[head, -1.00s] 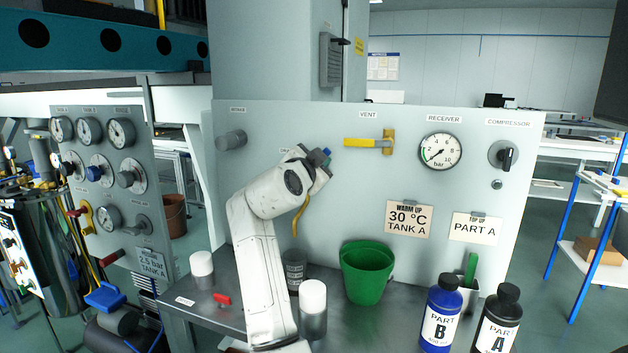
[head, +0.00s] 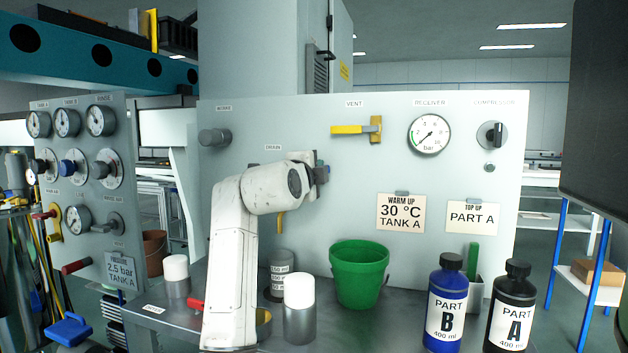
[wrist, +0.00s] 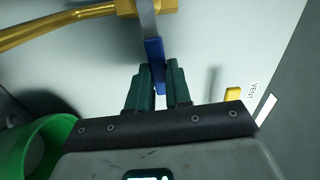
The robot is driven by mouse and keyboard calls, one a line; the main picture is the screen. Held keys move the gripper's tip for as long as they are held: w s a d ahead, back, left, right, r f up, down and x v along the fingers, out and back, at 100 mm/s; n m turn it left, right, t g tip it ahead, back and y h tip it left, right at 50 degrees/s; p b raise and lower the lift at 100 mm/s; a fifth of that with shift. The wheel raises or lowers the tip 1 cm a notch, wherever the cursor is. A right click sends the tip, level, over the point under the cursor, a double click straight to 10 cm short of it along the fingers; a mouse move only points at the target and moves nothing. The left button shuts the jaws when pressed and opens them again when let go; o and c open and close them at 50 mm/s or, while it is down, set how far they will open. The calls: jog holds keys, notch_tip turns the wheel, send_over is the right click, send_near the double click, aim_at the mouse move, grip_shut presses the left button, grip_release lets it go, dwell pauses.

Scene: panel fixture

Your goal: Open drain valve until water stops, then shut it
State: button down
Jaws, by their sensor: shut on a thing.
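The drain valve's brass pipe (wrist: 62,24) runs across the top left of the wrist view, with a grey lever ending in a blue grip (wrist: 154,58). My gripper (wrist: 160,76) is shut on the blue grip, between its dark green fingers. In the head view my gripper (head: 320,172) is right of the DRAIN label (head: 273,147), and my arm hides most of the valve. The brass outlet (head: 281,222) hangs below my wrist, above a grey marked container (head: 281,262). I see no water stream.
A green bucket (head: 358,278) stands right of the outlet. Two white-capped cylinders, bottles Part B (head: 446,308) and Part A (head: 510,312) stand along the bench. The yellow VENT lever (head: 350,129) and receiver gauge (head: 429,134) are on the panel.

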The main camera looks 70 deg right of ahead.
jog(key=shift+s+f+m+b, duration=0.1)
jog(key=shift+f+m+b, duration=0.3)
jog(key=shift+m, duration=0.2)
jog(key=c, duration=1)
grip_release()
jog(key=shift+c, duration=0.2)
jog(key=a+p, duration=0.1)
jog(key=a, duration=0.9)
jog(key=shift+s+a, duration=0.35)
jog(key=shift+a, duration=0.05)
